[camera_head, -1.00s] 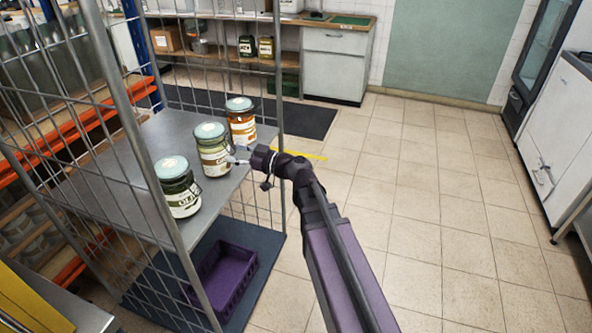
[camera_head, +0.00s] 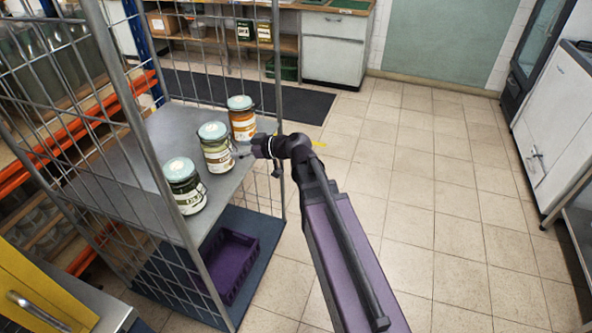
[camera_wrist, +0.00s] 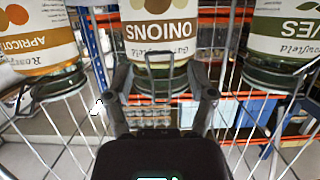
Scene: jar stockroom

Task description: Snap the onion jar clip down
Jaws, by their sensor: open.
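The onion jar (camera_head: 215,148) is the middle of three jars in a row on a grey shelf, with a pale blue-green lid. In the wrist view its ONIONS label (camera_wrist: 160,30) appears upside down. A dark wire clip loop (camera_wrist: 158,72) stands out in front of its glass, between my fingers. I cannot tell how far the clip is tilted. My gripper (camera_head: 240,152) is close to the front of this jar. In the wrist view my gripper (camera_wrist: 162,95) is open, one finger on each side of the loop. The jar's lid is hidden there.
The apricot jar (camera_head: 241,118) and the olive jar (camera_head: 184,186) flank the onion jar closely. The shelf (camera_head: 130,195) sits inside a wire cage (camera_head: 150,150). A purple crate (camera_head: 232,268) lies below. The tiled floor to the right is clear.

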